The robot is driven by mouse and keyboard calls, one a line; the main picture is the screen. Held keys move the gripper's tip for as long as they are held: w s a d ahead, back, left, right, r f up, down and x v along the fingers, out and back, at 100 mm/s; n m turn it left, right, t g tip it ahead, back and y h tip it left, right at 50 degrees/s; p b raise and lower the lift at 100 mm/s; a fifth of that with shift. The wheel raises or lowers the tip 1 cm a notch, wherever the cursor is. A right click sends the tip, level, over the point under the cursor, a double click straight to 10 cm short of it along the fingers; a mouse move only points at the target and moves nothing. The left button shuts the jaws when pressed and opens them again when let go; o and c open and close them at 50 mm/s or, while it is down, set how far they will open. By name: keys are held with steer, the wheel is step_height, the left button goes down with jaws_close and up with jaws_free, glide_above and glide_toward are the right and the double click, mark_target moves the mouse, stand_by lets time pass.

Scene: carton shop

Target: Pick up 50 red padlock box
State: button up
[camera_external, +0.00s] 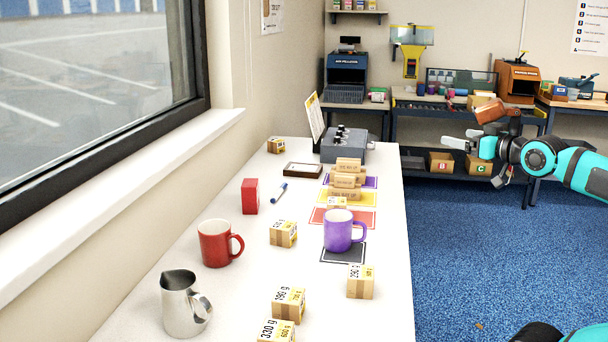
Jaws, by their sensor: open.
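A small upright red box (250,196) stands on the white table, left of the blue pen and near the window-side edge. No writing is readable on it, so I cannot tell if it is the padlock box. My gripper (474,150) is open and empty at the right, off the table's right side and above the blue floor. It is well apart from the red box.
The white table (377,210) also holds a red mug (216,243), a purple mug (341,229), a steel jug (182,302), a blue pen (279,193), and several small labelled cartons (283,234). A grey device (343,146) stands at the far end.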

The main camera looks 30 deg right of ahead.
steer(key=w+a+r+n+g+y, duration=0.1)
steer(key=w+a+g, duration=0.1)
steer(key=w, duration=0.4)
steer(key=w+a+r+n+g+y, duration=0.1)
steer(key=w+a+n+g, duration=0.15)
steer(key=w, duration=0.45)
steer(key=n+g+y, duration=0.4)
steer(key=n+g, duration=0.4)
steer(key=g, duration=0.1)
glide_above(247, 194)
steer(key=s+d, duration=0.2)
steer(key=d, duration=0.7)
step_height(247, 194, down, 11)
steer(key=shift+m+h, duration=0.25)
steer(key=shift+h, duration=0.05)
steer(key=x, duration=1.6)
steer(key=shift+w+a+f, duration=0.15)
steer(key=shift+a+f, duration=0.05)
steer(key=shift+f, duration=0.05)
steer(key=shift+c, duration=0.2)
steer(key=c, duration=1.2)
steer(key=shift+o, duration=0.2)
